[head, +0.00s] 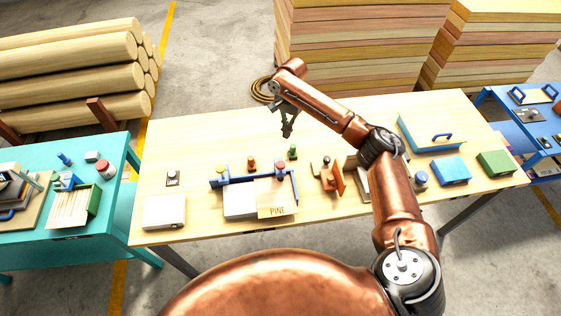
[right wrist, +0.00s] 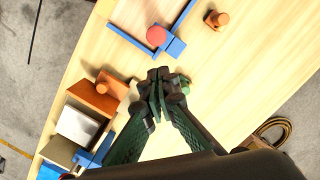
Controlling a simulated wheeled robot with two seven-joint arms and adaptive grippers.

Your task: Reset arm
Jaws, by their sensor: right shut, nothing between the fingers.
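My right arm, copper coloured, reaches in from the lower right over the wooden table (head: 200,130) in the head view. Its dark green gripper (head: 288,133) hangs above the back middle of the table, shut and empty. In the right wrist view the fingers of the right gripper (right wrist: 162,80) are together over bare table top. A blue frame (head: 235,180) with a PINE board (head: 277,198) lies in front of the gripper, apart from it. My left gripper is not in view.
An orange stamp-like piece (head: 252,164) and a green one (head: 293,152) stand behind the frame. A white box (head: 164,212), blue box (head: 451,171) and green box (head: 495,163) lie on the table. A teal table (head: 110,185) stands left; stacked boards (head: 360,50) stand behind.

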